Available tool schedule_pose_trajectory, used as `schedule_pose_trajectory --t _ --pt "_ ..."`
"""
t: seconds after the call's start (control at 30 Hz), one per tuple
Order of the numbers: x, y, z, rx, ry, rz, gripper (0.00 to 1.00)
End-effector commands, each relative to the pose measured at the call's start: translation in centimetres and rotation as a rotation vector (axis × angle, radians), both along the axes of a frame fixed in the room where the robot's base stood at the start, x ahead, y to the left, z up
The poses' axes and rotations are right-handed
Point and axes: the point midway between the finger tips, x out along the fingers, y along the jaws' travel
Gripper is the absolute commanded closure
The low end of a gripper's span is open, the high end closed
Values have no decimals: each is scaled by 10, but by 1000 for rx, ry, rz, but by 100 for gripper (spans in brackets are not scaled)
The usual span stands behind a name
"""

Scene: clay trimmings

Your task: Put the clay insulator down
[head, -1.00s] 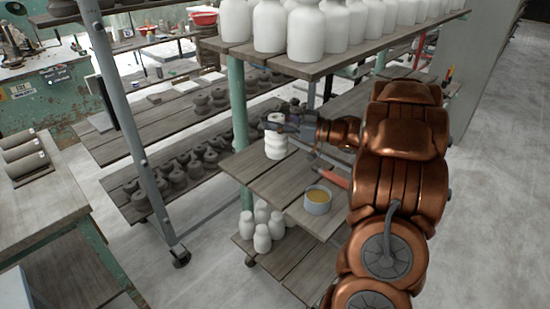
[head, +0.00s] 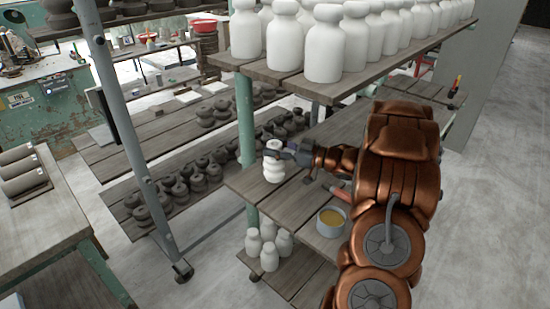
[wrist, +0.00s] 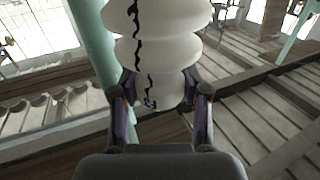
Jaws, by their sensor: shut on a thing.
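The clay insulator (head: 273,169) is white with stacked rounded ribs. In the head view it is upright at the left end of the middle shelf (head: 262,191); I cannot tell whether its base touches the boards. My gripper (head: 283,153) comes from the right and is shut on it. In the wrist view the insulator (wrist: 155,50) fills the upper middle, with a dark jagged crack-like line down its side. The gripper fingers (wrist: 160,105) flank its narrower end.
A bowl with yellowish contents (head: 332,222) stands on the same shelf. White bottle-shaped pieces (head: 325,50) line the shelf above, and smaller ones (head: 270,256) stand below. A green post (head: 245,120) is close behind the insulator. Dark clay pieces (head: 180,185) fill the rack at left.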

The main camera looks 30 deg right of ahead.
Motion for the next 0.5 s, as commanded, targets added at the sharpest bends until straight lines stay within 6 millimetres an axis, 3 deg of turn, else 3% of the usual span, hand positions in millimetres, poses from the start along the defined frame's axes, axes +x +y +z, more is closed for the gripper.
schedule_pose_trajectory --t 0.3,0.5 --pt "0 0 -30 4 -1 0 100" --pt "0 0 -37 1 -2 0 100"
